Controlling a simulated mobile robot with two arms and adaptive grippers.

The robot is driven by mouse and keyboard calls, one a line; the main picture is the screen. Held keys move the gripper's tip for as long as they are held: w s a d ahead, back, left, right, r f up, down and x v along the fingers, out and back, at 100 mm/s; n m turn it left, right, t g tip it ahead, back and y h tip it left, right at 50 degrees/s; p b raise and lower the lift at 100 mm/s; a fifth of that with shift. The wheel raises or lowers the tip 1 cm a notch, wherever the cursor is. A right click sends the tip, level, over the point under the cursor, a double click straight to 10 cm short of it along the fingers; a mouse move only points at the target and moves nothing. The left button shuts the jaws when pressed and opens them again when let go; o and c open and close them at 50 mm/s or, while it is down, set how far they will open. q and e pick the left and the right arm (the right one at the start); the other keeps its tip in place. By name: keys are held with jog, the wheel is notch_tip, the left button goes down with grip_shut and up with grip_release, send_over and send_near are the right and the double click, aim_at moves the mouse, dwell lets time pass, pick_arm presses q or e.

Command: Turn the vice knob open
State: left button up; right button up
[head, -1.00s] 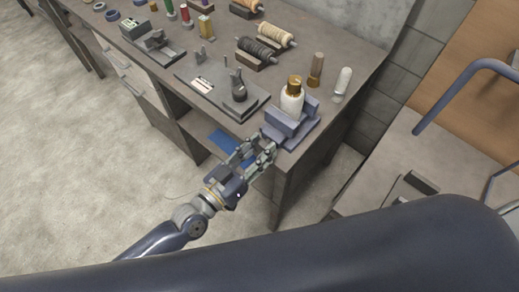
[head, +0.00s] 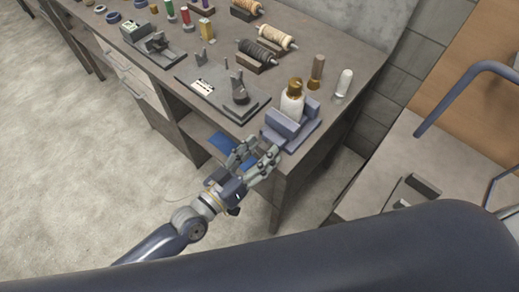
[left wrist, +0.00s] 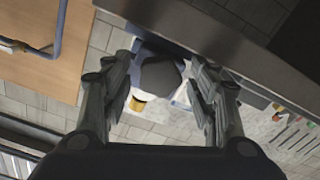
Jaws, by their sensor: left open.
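The blue-grey vice (head: 290,126) stands at the near corner of the workbench and holds a white bottle (head: 292,104) with a gold cap (head: 296,85) upright between its jaws. The vice knob (left wrist: 160,76) is a dark, faceted round shape in the left wrist view, lying between my two fingers as seen there. My left gripper (head: 257,153) is open, just in front of the vice at the bench's front edge. I cannot tell whether its fingers touch the knob. In the head view the fingers hide the knob. My right gripper is not in view.
The workbench (head: 215,60) carries a dark flat stand (head: 222,88) left of the vice, thread spools (head: 257,52) behind, and a brown cylinder (head: 316,70) and a white one (head: 344,82) at the back right. Open floor (head: 80,170) lies in front.

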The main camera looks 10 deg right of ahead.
pick_arm(q)
notch_tip(320, 180, up, 10)
dwell(0.6)
